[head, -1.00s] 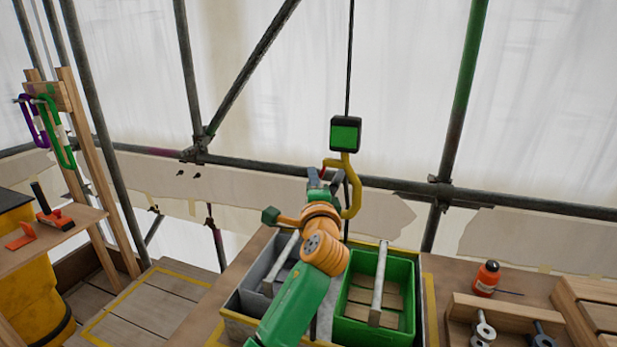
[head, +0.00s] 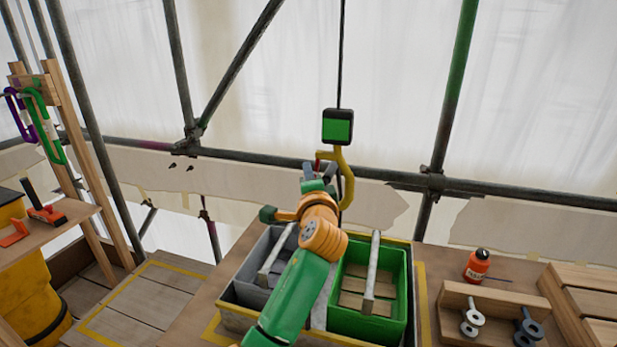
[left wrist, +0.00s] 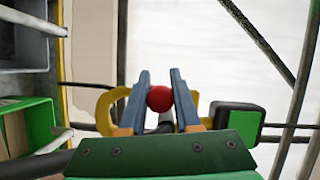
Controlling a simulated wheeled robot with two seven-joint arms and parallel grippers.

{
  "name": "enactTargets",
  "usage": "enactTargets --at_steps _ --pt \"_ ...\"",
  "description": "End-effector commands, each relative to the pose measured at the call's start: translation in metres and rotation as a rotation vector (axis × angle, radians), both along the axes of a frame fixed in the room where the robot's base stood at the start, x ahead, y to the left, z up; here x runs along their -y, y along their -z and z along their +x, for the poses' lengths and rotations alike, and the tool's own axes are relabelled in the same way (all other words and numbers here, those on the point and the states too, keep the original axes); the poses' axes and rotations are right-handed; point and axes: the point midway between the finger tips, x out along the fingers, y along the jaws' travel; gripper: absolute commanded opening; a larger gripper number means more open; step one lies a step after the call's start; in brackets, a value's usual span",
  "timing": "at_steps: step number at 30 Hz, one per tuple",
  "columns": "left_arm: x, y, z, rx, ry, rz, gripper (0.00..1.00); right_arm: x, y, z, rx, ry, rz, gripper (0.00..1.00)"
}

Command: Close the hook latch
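A yellow hook (head: 348,183) hangs below a black block with a green face (head: 337,126) on a dark cable. My left gripper (head: 319,172) is at the hook's opening. In the left wrist view its two fingers (left wrist: 160,82) stand apart with the red knob between them; any gap is very small. My right gripper is out of view.
Below the hook stand a green bin (head: 405,335) and a grey bin (head: 243,283) with bar handles. A red bottle (head: 477,267) and a wooden rack (head: 450,300) are at the right. Scaffold poles (head: 440,130) cross behind the hook. The air left of the block is clear.

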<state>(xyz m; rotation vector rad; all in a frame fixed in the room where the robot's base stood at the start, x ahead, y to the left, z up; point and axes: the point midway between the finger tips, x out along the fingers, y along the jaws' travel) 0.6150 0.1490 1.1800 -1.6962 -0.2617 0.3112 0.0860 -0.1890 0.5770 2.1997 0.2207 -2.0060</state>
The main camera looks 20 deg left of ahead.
Motion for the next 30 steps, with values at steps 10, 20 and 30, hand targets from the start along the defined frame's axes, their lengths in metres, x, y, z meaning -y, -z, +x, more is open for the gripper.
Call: enactTargets --at_steps 10,20,30 --pt "0.000 0.000 0.000 -0.001 0.000 0.001 0.61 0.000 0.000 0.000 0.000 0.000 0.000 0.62" --pt "0.011 0.002 -0.027 0.001 0.003 -0.002 0.61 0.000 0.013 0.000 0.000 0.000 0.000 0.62" --pt "0.025 -0.002 -0.065 0.000 0.001 -0.001 0.61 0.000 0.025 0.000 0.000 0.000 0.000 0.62"
